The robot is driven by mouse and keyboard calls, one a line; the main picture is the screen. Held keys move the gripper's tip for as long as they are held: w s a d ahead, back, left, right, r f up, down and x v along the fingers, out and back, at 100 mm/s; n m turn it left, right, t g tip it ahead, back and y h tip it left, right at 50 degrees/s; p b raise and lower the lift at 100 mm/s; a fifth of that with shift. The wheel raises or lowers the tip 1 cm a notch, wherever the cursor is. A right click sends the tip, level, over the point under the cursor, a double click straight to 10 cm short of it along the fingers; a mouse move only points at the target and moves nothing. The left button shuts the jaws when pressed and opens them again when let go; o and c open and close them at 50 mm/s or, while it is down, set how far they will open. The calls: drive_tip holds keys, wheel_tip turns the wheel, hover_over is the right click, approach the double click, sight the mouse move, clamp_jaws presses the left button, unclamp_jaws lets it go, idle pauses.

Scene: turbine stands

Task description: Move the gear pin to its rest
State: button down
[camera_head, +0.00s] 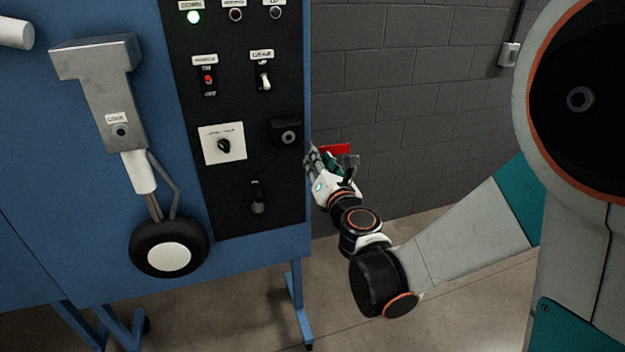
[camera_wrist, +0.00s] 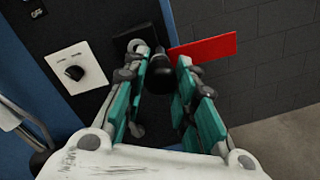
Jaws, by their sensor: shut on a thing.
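The gear pin shows a dark rounded body (camera_wrist: 159,76) and a red flag (camera_wrist: 202,47) in the wrist view. My gripper (camera_wrist: 160,84) is shut on the gear pin, with its teal-sided fingers on both sides of the dark body. In the head view the red flag (camera_head: 334,149) shows just beyond my gripper (camera_head: 322,163), right of the panel's edge; the pin's body is hidden there. A black block with a round socket (camera_head: 286,133), which looks like the rest, is on the panel left of my gripper. In the wrist view a grey ring (camera_wrist: 137,45) lies in front of it.
The black control panel (camera_head: 235,185) carries a rotary knob (camera_head: 224,145), toggle switches and a lower lever (camera_head: 257,197). A landing gear leg (camera_head: 115,95) with a wheel (camera_head: 168,248) is at left.

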drive_tip(key=shift+n+y, duration=0.3)
drive_tip(key=shift+y, duration=0.2)
drive_tip(key=shift+w+a+f+b, duration=0.1)
drive_tip(key=shift+w+a, duration=0.35)
drive_tip(key=shift+a, duration=0.3)
drive_tip(key=shift+w+a+r+b, duration=0.1)
drive_tip(key=shift+w+a, duration=0.3)
drive_tip(key=shift+a, duration=0.4)
drive_tip(key=shift+w+a+f+b, duration=0.1)
drive_tip(key=shift+w+a, duration=0.35)
drive_tip(key=shift+a, duration=0.3)
drive_tip(key=shift+w+a, duration=0.15)
drive_tip(key=shift+w, duration=0.4)
drive_tip(key=shift+w+b, duration=0.3)
drive_tip(key=shift+w+a, duration=0.15)
drive_tip(key=shift+w, duration=0.1)
drive_tip(key=shift+w+a, duration=0.1)
drive_tip(key=shift+w, duration=0.25)
drive_tip(key=shift+w, duration=0.2)
drive_tip(key=shift+w+a, duration=0.15)
drive_tip(key=shift+w, duration=0.2)
drive_tip(key=shift+w+a, duration=0.15)
drive_tip(key=shift+w, duration=0.35)
